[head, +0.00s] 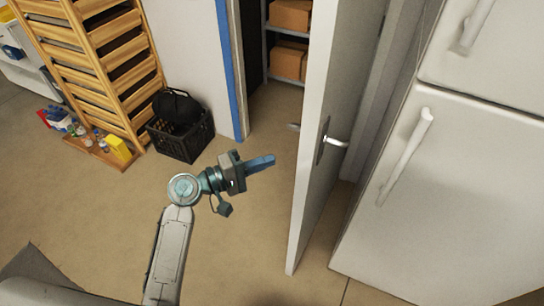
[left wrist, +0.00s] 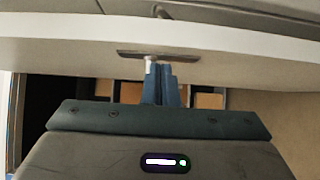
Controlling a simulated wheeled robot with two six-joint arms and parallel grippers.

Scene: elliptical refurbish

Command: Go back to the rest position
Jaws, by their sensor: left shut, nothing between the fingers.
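My left gripper (head: 262,162) reaches out over the floor towards the open door in the head view. Its blue fingers are together and hold nothing. They also show in the left wrist view (left wrist: 161,86), with the door's handle plate (left wrist: 158,56) just beyond them. In the head view a gap shows between the fingertips and the white door (head: 312,190). The door has a metal lever handle (head: 337,143). My right gripper is in neither view.
A white fridge (head: 460,190) stands right of the door. A black crate (head: 182,143) sits on the floor by the wall, beside a wooden rack (head: 95,65). Cardboard boxes (head: 289,60) lie on shelves beyond the doorway.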

